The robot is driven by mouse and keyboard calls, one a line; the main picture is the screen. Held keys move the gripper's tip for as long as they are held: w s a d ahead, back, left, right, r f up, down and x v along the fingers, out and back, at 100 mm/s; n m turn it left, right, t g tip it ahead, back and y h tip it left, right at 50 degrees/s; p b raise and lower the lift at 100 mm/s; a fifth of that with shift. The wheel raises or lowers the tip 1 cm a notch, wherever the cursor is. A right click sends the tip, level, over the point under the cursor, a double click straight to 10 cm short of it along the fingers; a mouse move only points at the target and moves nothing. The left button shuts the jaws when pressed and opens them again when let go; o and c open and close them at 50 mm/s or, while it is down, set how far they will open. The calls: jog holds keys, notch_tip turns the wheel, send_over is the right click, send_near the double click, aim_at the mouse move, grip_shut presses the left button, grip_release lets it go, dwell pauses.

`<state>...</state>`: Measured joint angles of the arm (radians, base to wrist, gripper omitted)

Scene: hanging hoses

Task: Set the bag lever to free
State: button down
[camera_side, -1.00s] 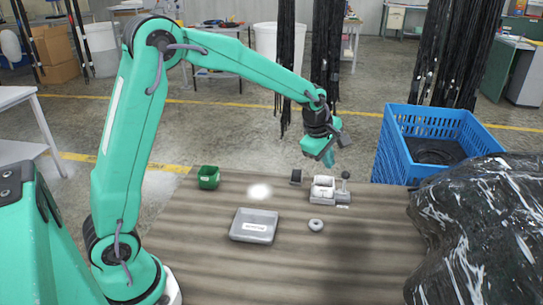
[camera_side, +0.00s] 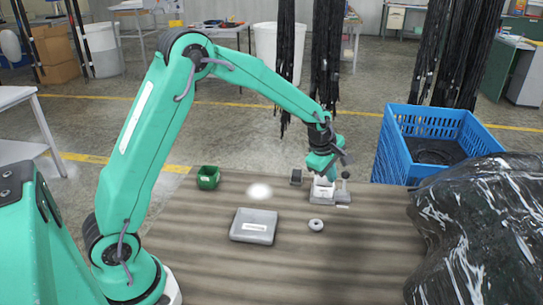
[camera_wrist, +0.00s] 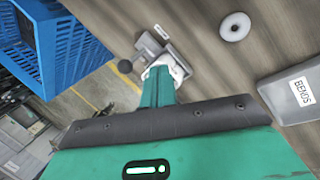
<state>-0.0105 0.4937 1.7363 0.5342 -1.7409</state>
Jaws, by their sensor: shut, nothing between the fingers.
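The bag lever device (camera_side: 318,195) is a small grey base with a white part (camera_wrist: 177,63) on it, at the back right of the table. Its lever is a short grey post (camera_side: 344,188); the dark ball knob (camera_wrist: 125,66) shows clearly in the wrist view, to the left of the white part. My gripper (camera_side: 329,179) is shut and empty, pointing down over the white part, just left of the lever in the side view. In the wrist view my gripper's teal fingers (camera_wrist: 160,86) partly hide the white part. I cannot tell whether they touch it.
A grey tray labelled BENDS (camera_side: 253,226) and a pale ring (camera_side: 316,225) lie nearer the front. A green bin (camera_side: 208,177) and a small dark block (camera_side: 296,177) stand along the back. A blue crate (camera_side: 433,125) and a black plastic-wrapped bundle (camera_side: 480,225) are at the right.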

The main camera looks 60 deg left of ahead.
aim_at(344, 183)
jog(key=shift+w+a+f, duration=0.2)
jog(key=shift+w+f, duration=0.3)
jog(key=shift+w, duration=0.35)
jog(key=shift+w+a+f, duration=0.15)
jog(key=shift+w+f, duration=0.4)
jog(key=shift+w, duration=0.35)
jog(key=shift+w+a+f, duration=0.2)
jog(key=shift+w+f, duration=0.3)
jog(key=shift+w, duration=0.35)
jog(key=shift+w+a, duration=0.8)
jog(key=shift+s+d+f, duration=0.1)
jog(key=shift+s+d, duration=0.45)
jog(key=shift+s, duration=0.2)
